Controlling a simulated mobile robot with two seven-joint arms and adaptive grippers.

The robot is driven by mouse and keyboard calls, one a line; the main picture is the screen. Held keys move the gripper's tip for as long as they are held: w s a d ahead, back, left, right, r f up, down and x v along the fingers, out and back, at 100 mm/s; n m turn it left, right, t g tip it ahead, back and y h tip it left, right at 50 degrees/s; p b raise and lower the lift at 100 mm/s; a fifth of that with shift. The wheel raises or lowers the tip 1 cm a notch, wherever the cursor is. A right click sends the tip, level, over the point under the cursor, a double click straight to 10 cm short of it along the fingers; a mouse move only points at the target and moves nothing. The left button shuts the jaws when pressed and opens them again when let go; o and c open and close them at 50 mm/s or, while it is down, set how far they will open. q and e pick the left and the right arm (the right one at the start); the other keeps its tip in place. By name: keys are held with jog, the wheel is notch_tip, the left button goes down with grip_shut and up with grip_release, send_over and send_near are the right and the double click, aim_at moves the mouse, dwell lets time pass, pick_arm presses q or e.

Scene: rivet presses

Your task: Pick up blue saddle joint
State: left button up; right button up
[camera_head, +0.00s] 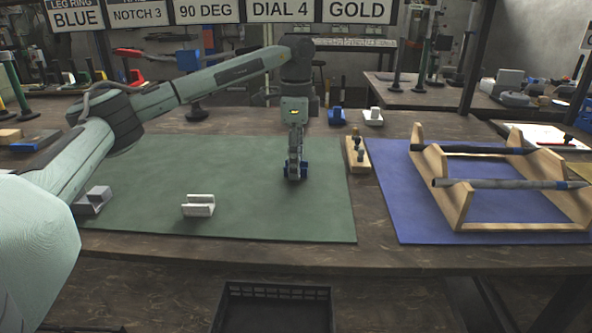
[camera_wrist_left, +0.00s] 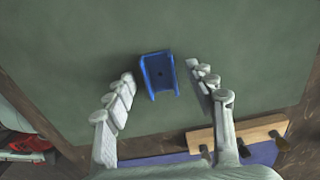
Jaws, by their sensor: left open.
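The blue saddle joint (camera_head: 304,171) stands on the green mat, partly hidden behind my left gripper (camera_head: 296,172) in the head view. In the left wrist view the joint (camera_wrist_left: 159,76) is a blue U-shaped channel with a small hole in its base. My left gripper (camera_wrist_left: 161,78) is open there, one finger on each side of the joint with a gap to each. I cannot tell how far above the mat the fingertips are. My right gripper is not in view.
A white saddle joint (camera_head: 198,207) and a grey one (camera_head: 95,200) lie left on the green mat (camera_head: 240,225). A wooden block with pegs (camera_head: 357,155) stands close right. A wooden rack with bars (camera_head: 455,205) sits on the blue mat (camera_head: 400,205). Another blue part (camera_head: 337,117) stands behind.

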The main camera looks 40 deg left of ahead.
pick_arm(q)
jog(key=c, duration=1)
